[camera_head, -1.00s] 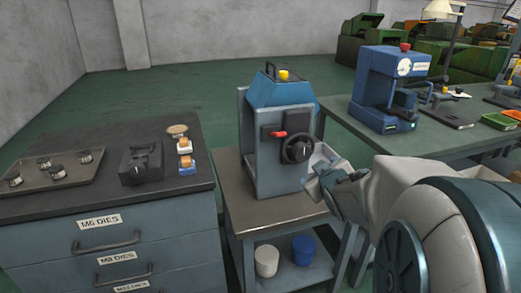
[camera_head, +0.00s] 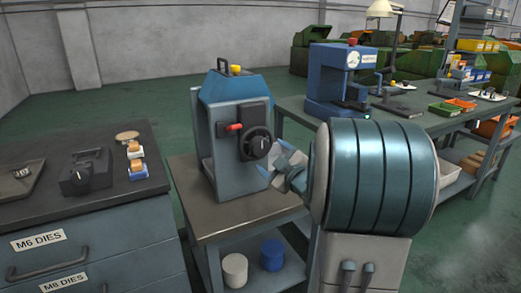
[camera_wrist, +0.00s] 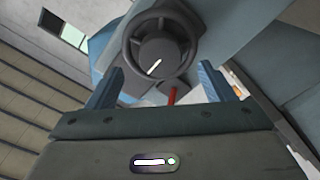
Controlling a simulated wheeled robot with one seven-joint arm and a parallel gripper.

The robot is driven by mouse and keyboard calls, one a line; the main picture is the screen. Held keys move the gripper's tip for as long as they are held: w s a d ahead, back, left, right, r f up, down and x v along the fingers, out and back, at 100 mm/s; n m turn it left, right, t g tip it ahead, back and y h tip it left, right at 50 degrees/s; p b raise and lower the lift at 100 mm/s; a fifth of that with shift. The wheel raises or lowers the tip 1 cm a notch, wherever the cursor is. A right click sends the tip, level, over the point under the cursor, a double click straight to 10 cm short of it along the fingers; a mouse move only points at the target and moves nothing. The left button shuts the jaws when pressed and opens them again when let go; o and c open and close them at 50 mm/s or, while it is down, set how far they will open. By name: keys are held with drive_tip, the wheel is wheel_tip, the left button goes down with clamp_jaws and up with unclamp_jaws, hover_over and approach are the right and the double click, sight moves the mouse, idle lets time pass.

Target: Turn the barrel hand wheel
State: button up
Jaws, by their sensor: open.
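The barrel hand wheel (camera_head: 256,144) is a dark round wheel on the front of a grey-and-blue machine (camera_head: 222,155) on a small table. In the wrist view the hand wheel (camera_wrist: 160,46) shows a dark hub with a white mark, just beyond the fingers. My gripper (camera_head: 285,163) is in front of the machine, to the right of and slightly below the wheel. In the wrist view my gripper (camera_wrist: 160,88) has its two blue fingers spread wide, with nothing between them. I see no contact with the wheel.
A red lever (camera_head: 234,127) sits left of the wheel; its red part also shows in the wrist view (camera_wrist: 173,96). The small table (camera_head: 240,220) holds white and blue pots below. A die cabinet (camera_head: 80,215) stands left, and a workbench with a blue press (camera_head: 335,80) stands behind right.

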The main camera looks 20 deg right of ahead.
sight(263, 149)
drive_tip(key=w, duration=0.7)
drive_tip(key=shift+w+a, duration=0.1)
drive_tip(key=shift+a, duration=0.1)
drive_tip(key=c, duration=1)
